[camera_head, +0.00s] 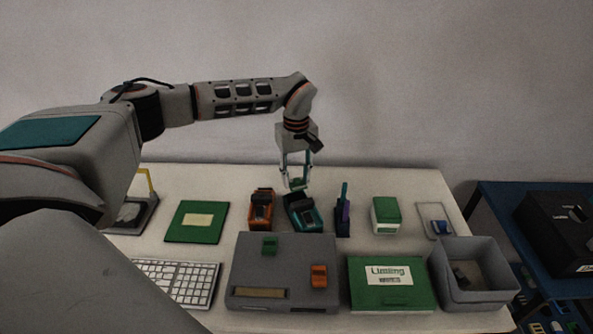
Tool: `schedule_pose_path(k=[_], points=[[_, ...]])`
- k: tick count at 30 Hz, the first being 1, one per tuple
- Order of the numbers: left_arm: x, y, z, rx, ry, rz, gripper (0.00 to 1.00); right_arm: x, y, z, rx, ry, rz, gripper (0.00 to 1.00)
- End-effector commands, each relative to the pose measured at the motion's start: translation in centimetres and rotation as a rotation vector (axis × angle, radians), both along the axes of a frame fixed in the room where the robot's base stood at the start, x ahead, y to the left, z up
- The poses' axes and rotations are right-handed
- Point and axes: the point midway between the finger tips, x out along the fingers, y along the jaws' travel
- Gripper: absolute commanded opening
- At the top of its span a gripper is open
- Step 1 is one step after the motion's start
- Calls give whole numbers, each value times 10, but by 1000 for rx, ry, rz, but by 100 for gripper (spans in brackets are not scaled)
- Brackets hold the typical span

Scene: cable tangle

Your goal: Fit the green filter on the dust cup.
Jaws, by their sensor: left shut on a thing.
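My left gripper (297,182) points down above the middle of the table. It is shut on a small green piece (299,184), probably the green filter; the fingers hide part of it. Just below and slightly right is a teal and black object (306,217). An orange and black object (260,210) of similar size stands to its left. I cannot tell which of these is the dust cup. The held piece looks just above the teal object; whether they touch is unclear. My right gripper is not in view.
In front lies a grey case (285,255) with a green and an orange piece on top. A keyboard (176,280), green box (391,285) and open grey bin (452,295) line the front. A dark upright holder (343,215) and green-white box (386,216) stand right.

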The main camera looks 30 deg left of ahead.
Motion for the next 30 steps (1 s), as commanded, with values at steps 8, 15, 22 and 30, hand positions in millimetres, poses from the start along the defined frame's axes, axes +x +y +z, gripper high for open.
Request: schedule_pose_path(k=[8,15,22,30], points=[[0,0,-4,0,0,-1,24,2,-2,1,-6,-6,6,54],[0,0,-4,0,0,-1,24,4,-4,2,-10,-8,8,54],[0,-1,-7,0,0,-1,24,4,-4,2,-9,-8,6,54],[0,-1,-9,-1,-1,-2,24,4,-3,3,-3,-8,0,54]])
